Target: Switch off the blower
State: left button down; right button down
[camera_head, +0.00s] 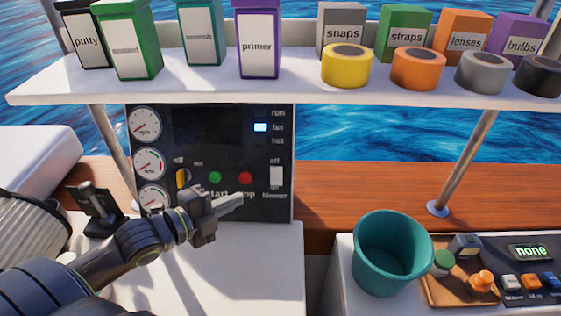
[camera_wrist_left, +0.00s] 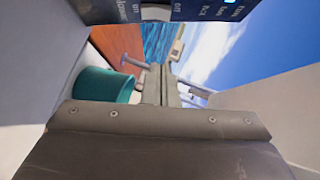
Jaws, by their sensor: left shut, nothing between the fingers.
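The black control panel (camera_head: 215,125) stands below the shelf in the head view. The white blower switch (camera_head: 277,176) is at its lower right, with "off" above it and "blower" below; I cannot tell its position surely. A lit pale-blue lamp (camera_head: 260,127) shows beside "fan". My left gripper (camera_head: 239,198) is shut and empty, in front of the panel's lower part, left of and a little below the blower switch. It partly covers the start and stop labels. In the left wrist view the shut fingers (camera_wrist_left: 160,86) point away, with the panel (camera_wrist_left: 150,12) along the top edge. My right gripper is not in view.
A green start button (camera_head: 215,178), a red stop button (camera_head: 245,178) and a yellow key switch (camera_head: 182,178) sit close to my gripper. The shelf (camera_head: 280,90) with boxes and tape rolls overhangs the panel. A teal bucket (camera_head: 391,255) stands lower right.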

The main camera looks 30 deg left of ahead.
pick_arm(q)
send_near(280, 172)
jog(key=w+d, duration=0.1)
jog(key=d, duration=0.3)
jog(key=shift+w+a+f, duration=0.2)
jog(key=shift+w+a, duration=0.1)
jog(key=shift+w, duration=0.4)
jog(key=shift+w+a+f, duration=0.2)
jog(key=shift+w+a, duration=0.15)
jog(key=shift+w, duration=0.4)
jog(key=shift+w+a+f, duration=0.2)
jog(key=shift+w+a, duration=0.1)
jog(key=shift+w, duration=0.4)
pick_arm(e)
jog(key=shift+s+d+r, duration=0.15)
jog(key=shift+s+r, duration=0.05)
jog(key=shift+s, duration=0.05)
